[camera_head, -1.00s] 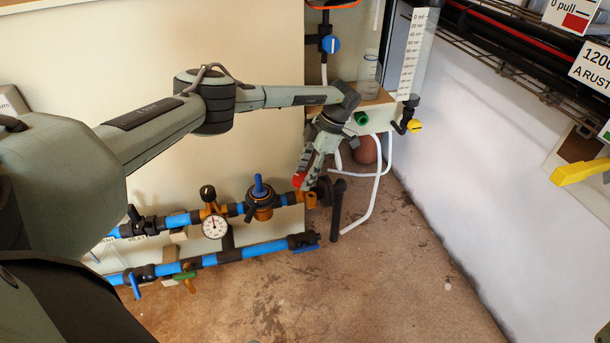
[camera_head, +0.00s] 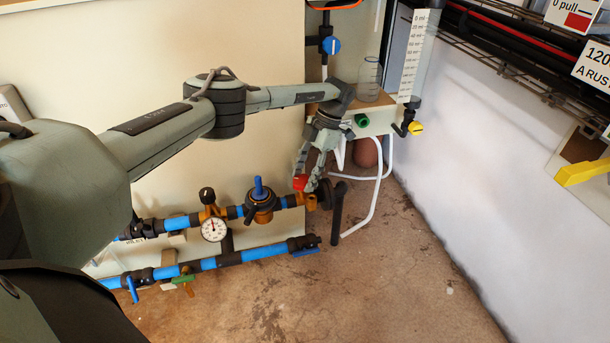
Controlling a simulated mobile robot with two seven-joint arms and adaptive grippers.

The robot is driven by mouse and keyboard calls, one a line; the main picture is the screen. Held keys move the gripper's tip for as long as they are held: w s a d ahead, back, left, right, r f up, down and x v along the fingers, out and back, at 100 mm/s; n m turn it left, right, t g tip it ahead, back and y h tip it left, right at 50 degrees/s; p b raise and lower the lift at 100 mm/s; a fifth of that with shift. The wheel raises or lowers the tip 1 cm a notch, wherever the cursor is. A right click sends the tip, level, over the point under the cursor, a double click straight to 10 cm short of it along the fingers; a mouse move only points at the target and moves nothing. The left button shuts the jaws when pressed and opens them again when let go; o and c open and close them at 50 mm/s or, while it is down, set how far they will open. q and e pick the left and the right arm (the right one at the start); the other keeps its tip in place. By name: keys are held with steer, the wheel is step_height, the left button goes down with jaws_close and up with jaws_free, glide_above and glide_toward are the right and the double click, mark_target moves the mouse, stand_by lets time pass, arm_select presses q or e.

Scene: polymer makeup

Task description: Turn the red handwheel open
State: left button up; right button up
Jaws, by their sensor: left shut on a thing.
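The red handwheel (camera_head: 299,182) sits on the brass valve near the right end of the upper blue pipe. Only a small red part of it shows, between the fingers. My left gripper (camera_head: 305,180) reaches down from above, its fingers on either side of the handwheel and shut on it. The fingers hide part of the wheel. My right gripper is not in view.
A pressure gauge (camera_head: 214,229) and a blue-handled valve (camera_head: 260,198) stand left along the upper pipe. A lower blue pipe (camera_head: 230,259) runs below. A black vertical pipe (camera_head: 338,212) and white hoses (camera_head: 377,200) are close right. The floor at front right is clear.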

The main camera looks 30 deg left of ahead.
mark_target(305, 179)
arm_select(q)
steer(key=o, duration=1.1)
steer(key=shift+o, duration=0.2)
steer(key=shift+r, duration=0.1)
step_height(305, 179, up, 10)
